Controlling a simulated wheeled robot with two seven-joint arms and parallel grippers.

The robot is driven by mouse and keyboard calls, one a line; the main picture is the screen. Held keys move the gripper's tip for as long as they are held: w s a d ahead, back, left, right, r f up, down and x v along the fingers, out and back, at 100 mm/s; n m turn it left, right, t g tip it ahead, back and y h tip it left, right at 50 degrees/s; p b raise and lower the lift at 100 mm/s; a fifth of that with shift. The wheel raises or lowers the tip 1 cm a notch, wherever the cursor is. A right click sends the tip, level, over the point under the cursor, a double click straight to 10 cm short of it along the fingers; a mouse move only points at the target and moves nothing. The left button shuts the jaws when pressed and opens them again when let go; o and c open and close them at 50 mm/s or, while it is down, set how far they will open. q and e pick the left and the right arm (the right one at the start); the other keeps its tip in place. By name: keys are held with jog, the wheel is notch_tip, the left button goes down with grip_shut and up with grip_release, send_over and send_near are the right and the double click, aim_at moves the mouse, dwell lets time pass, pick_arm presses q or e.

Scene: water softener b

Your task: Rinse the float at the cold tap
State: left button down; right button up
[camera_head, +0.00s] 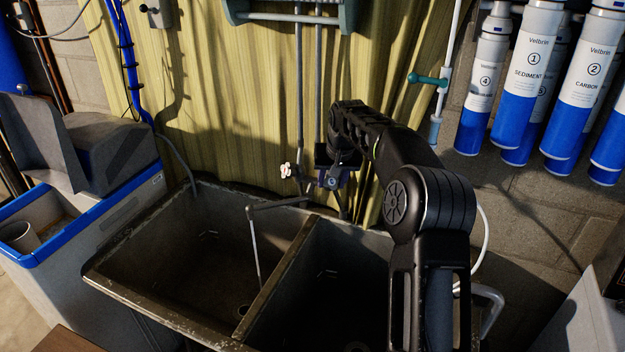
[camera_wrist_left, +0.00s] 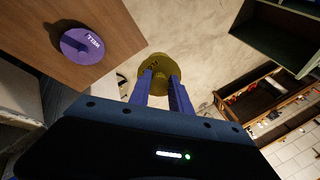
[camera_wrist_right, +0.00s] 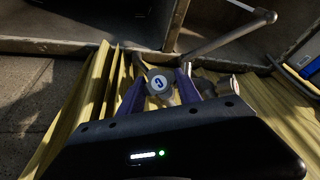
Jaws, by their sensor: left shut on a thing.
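The float, a yellow round piece (camera_wrist_left: 157,73), is clamped between my left gripper's fingers (camera_wrist_left: 160,88) in the left wrist view, above the floor. My left gripper is out of the head view. The cold tap's handle with a blue disc marked C (camera_wrist_right: 158,83) lies between my right gripper's spread fingers (camera_wrist_right: 159,78). I cannot tell whether they touch it. In the head view my right gripper (camera_head: 332,165) is at the tap, behind the sink. The tap's spout (camera_head: 278,203) points left over the left basin, and a thin pale line, apparently water, drops from it.
The double-basin sink (camera_head: 165,311) has a divider. A blue-rimmed grey tank (camera_head: 95,262) stands left. Filter canisters (camera_head: 528,80) hang upper right. A purple disc (camera_wrist_left: 83,45) lies on a wooden top (camera_wrist_left: 35,50). A yellow curtain (camera_head: 235,75) hangs behind the tap.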

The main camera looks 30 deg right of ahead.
grip_shut()
pick_arm(q)
jog(key=shift+f+b, duration=0.65)
pick_arm(e)
jog(key=shift+d+f+m+t+y, duration=0.15)
jog(key=shift+m+t+y, duration=0.45)
jog(key=shift+m, duration=0.4)
pick_arm(q)
jog(key=shift+f, duration=0.1)
pick_arm(e)
jog(key=shift+y, duration=0.3)
jog(key=shift+r, duration=0.2)
jog(key=o, duration=0.5)
grip_release()
jog(key=shift+o, duration=0.2)
pick_arm(q)
jog(key=shift+f+b, duration=0.55)
jog(key=shift+b, duration=0.1)
pick_arm(e)
jog(key=v, duration=1.2)
jog(key=shift+f, duration=0.1)
